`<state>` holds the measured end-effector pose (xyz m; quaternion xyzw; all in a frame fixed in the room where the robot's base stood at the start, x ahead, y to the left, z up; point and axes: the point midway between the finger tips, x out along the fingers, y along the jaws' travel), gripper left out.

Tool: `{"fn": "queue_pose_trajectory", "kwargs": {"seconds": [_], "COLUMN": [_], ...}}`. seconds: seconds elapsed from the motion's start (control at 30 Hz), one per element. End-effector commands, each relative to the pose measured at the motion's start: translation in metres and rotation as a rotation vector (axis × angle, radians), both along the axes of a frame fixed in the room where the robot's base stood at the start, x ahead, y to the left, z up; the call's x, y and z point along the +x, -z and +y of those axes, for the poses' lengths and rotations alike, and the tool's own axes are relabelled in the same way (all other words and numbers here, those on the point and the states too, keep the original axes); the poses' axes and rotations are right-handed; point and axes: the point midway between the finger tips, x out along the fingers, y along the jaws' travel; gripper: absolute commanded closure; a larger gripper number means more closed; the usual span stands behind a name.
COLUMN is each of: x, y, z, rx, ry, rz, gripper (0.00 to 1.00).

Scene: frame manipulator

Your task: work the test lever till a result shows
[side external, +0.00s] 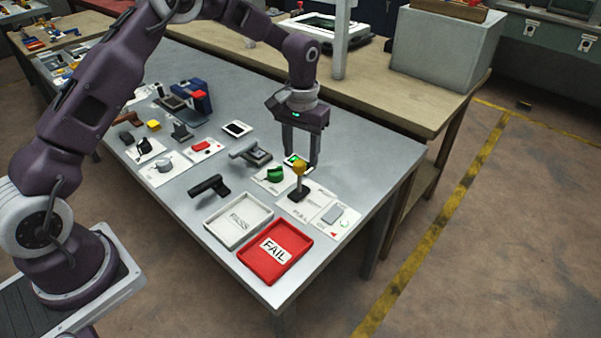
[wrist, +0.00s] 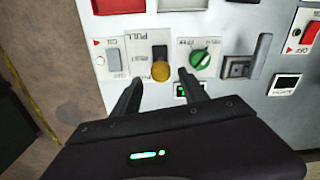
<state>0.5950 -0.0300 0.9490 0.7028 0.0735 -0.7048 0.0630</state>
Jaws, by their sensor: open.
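My gripper (side external: 301,158) points down at the lever, open and empty. In the wrist view its fingertips (wrist: 160,78) appear on either side of the knob; I cannot tell whether they touch it. A small dark display with green marks (wrist: 188,91) is beside the right finger, partly hidden; its reading is too small to tell.
A green rotary knob (side external: 275,175) and a grey-handled device (side external: 250,152) stand close to the lever. A light rocker switch (side external: 333,214) is on the other side. A white PASS tray (side external: 212,225) and red FAIL tray (side external: 257,271) lie toward the near edge. Several other fixtures fill the bench's left.

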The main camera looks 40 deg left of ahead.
Motion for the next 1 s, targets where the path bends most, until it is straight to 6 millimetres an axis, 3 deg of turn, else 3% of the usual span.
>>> {"fn": "queue_pose_trajectory", "kwargs": {"seconds": [0.33, 0.67, 0.93, 1.0], "x": [0.000, 0.000, 0.000, 0.000], "y": [0.061, 0.071, 0.071, 0.071], "z": [0.001, 0.002, 0.001, 0.001], "rx": [0.000, 0.000, -0.001, -0.001], "ry": [-0.002, -0.003, -0.002, -0.002], "rz": [0.000, -0.002, -0.002, -0.002], "gripper": [0.49, 0.49, 0.98, 1.00]}}
